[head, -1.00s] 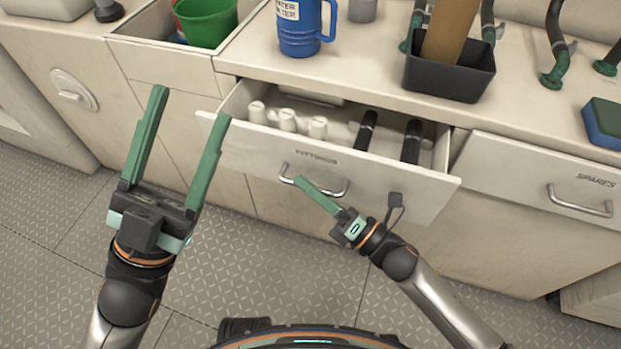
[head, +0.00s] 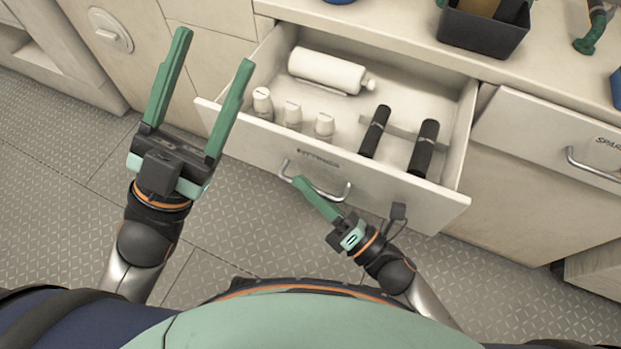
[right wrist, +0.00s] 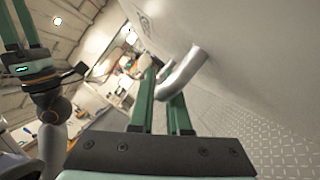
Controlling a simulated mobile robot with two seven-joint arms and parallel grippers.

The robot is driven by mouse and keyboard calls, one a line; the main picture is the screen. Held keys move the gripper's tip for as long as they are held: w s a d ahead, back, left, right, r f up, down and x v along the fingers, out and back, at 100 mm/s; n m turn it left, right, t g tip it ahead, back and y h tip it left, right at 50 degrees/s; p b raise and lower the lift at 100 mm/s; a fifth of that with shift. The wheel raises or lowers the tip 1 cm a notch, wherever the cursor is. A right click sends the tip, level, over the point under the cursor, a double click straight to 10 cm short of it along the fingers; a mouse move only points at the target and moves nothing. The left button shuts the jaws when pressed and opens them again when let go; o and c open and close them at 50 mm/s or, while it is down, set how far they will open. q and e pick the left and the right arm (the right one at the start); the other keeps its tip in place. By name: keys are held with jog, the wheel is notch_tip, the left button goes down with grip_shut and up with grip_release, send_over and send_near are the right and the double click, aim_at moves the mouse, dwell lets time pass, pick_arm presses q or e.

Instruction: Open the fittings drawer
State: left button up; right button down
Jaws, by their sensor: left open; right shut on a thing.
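The fittings drawer (head: 400,192) is pulled out in the head view, with its inside showing. It holds a white bottle (head: 325,70) lying at the back, white capped bottles (head: 292,114) and two black cylinders (head: 423,148). My right gripper (head: 299,183) is shut on the drawer's metal handle (head: 335,193). In the right wrist view the handle (right wrist: 184,72) passes between the green fingers. My left gripper (head: 217,50) is open and empty, its fingers raised to the left of the drawer front.
The spares drawer (head: 540,130) on the right is shut, its handle (head: 590,166) sticking out. A black bin (head: 480,30) stands on the counter above. The patterned floor (head: 60,170) on the left is clear.

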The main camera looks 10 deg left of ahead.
jog(key=c, duration=0.9)
grip_release()
jog(key=shift+d, duration=0.1)
